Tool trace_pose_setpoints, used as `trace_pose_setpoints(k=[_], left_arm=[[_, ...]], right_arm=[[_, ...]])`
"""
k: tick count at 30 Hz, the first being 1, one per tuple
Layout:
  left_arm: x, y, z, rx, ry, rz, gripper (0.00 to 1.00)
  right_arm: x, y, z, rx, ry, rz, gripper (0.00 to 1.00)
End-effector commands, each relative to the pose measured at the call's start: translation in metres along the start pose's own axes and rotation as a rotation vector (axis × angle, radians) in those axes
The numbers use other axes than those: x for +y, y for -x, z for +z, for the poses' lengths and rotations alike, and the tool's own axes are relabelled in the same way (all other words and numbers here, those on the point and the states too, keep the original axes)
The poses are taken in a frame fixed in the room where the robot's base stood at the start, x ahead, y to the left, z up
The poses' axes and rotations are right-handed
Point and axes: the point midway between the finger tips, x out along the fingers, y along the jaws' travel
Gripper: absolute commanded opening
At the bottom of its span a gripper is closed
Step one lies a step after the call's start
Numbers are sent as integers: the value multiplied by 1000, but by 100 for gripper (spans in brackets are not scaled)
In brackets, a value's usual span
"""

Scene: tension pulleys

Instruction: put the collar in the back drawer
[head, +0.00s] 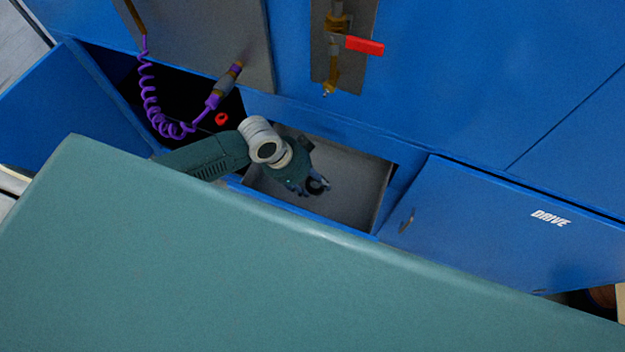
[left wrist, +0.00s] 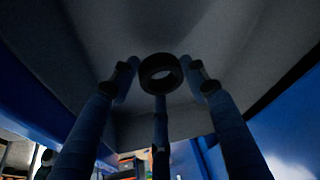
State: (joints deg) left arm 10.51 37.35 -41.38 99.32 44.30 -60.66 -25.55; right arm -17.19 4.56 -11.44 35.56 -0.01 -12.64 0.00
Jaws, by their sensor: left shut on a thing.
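The collar (head: 316,186) is a small dark ring. My left gripper (head: 312,187) is shut on it, over or inside an open grey-lined drawer (head: 366,187) in the blue cabinet. In the left wrist view the collar (left wrist: 160,73) sits between the fingertips of my left gripper (left wrist: 160,82), with grey drawer surfaces beyond it. Its exact height above the drawer floor is hard to tell. My right gripper is not in view.
A blue panel marked DRIVE (head: 500,215) stands right of the drawer. A dark open compartment (head: 120,75) at left holds a small red thing (head: 221,119), with a purple coiled hose (head: 150,100) hanging across it. A red-handled valve (head: 364,46) is mounted above.

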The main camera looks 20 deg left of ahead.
Motion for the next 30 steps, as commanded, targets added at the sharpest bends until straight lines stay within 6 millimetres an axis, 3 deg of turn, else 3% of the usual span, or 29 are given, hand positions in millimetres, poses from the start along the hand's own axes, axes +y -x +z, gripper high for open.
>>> trace_pose_setpoints(k=[16, 17, 19, 30], left_arm=[[0, -11, 5, 0, 0, 0, 19], [0, -11, 5, -1, 0, 0, 51], [0, -11, 5, -1, 0, 0, 64], [0, -5, 2, 1, -1, -1, 64]], right_arm=[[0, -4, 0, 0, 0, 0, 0], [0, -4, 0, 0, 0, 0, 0], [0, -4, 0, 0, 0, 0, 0], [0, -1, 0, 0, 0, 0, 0]])
